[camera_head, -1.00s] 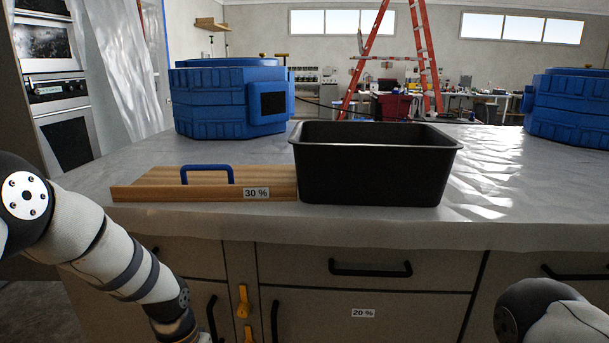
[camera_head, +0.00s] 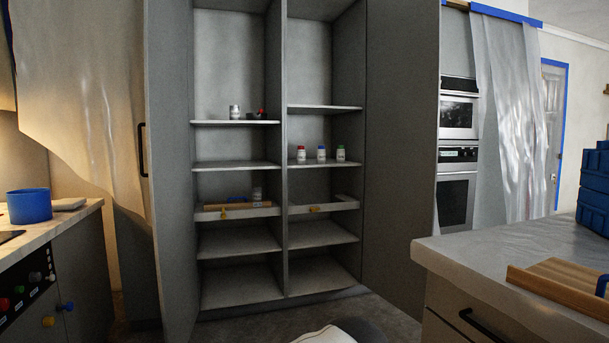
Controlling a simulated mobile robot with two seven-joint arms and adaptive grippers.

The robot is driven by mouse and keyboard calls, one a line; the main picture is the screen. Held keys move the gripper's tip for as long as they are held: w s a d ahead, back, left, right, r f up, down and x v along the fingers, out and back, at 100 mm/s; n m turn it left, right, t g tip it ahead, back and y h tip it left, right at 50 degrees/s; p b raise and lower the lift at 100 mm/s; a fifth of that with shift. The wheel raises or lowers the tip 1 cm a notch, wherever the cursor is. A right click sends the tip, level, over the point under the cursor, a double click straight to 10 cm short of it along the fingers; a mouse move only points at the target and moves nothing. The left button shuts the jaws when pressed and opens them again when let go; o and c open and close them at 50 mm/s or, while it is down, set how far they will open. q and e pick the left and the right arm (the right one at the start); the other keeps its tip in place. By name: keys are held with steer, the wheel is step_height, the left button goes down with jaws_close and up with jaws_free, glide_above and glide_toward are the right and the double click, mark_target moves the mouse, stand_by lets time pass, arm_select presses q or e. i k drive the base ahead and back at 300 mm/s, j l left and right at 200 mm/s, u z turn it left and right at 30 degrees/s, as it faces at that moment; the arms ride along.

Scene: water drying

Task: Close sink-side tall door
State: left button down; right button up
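A tall grey cabinet (camera_head: 285,250) stands ahead with its inside shelves showing. Its left tall door (camera_head: 170,200) stands open, swung out toward me, with a black vertical handle (camera_head: 142,150). Its right tall door (camera_head: 402,150) also stands open, and no handle shows on it. No sink is in view, so I cannot tell from the picture which door is sink-side. Neither of my grippers is in view; only a white part of my own body shows at the bottom edge.
Small bottles (camera_head: 321,154) and cans (camera_head: 235,112) stand on the shelves. At left is a counter with a blue pot (camera_head: 29,206). At right, the island counter (camera_head: 500,245) bears a wooden board (camera_head: 565,283). Bare floor lies before the cabinet.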

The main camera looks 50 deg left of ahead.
mark_target(166, 124)
steer(key=u, duration=1.3)
